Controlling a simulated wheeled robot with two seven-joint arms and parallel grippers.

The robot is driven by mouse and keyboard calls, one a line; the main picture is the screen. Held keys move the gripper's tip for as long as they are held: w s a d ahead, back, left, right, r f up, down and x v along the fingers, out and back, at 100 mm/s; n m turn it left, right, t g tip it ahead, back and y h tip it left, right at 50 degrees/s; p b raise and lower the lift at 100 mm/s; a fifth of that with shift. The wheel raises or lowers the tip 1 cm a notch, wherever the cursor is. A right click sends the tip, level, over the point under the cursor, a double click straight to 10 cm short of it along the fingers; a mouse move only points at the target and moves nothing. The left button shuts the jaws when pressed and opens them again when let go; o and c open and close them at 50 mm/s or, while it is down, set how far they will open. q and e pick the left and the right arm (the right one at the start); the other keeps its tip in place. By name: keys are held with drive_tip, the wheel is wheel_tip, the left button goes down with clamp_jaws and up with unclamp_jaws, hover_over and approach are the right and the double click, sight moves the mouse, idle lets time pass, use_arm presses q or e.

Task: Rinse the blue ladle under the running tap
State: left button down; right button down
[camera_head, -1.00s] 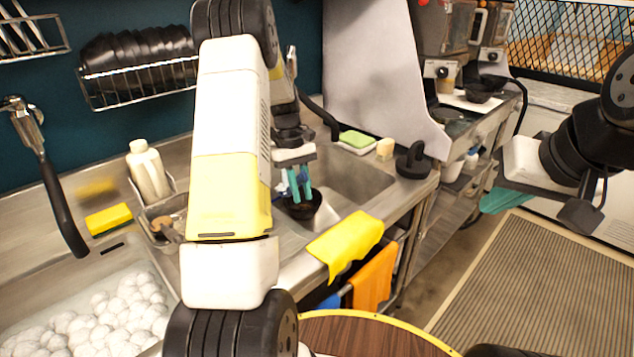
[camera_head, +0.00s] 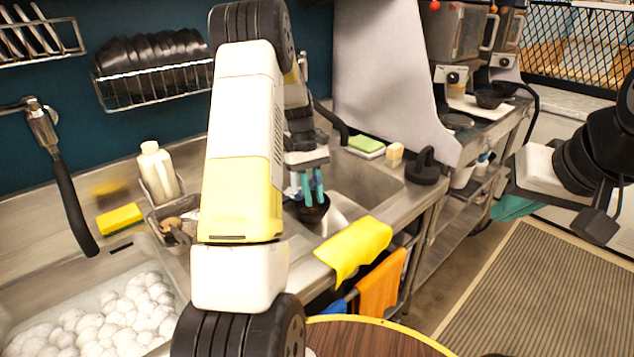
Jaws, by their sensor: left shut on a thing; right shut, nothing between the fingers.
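My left gripper (camera_head: 312,186) has its teal fingers pointing down over the steel sink (camera_head: 372,183). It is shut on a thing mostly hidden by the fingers. A small blue part (camera_head: 291,191), likely the blue ladle, shows beside the fingers. A dark bowl shape (camera_head: 314,213) sits just below the fingertips; I cannot tell whether it belongs to the ladle. A black curved tap spout (camera_head: 331,121) shows behind my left gripper, partly hidden by my arm. No water stream can be made out. My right gripper (camera_head: 514,208) is shut and empty, away to the right.
A yellow cloth (camera_head: 353,248) lies over the sink's front edge, with an orange towel (camera_head: 380,284) below. A white bottle (camera_head: 158,172) and foam-filled basin (camera_head: 105,322) are left.

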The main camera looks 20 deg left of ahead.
use_arm(q)
drive_tip(key=shift+a, duration=0.1)
drive_tip(key=shift+s+a, duration=0.2)
drive_tip(key=shift+a, duration=0.15)
drive_tip(key=shift+d, duration=0.15)
drive_tip(key=shift+w+d, duration=0.2)
drive_tip(key=shift+d, duration=0.15)
drive_tip(key=shift+a, duration=0.2)
drive_tip(key=shift+s+a, duration=0.2)
drive_tip(key=shift+a, duration=0.1)
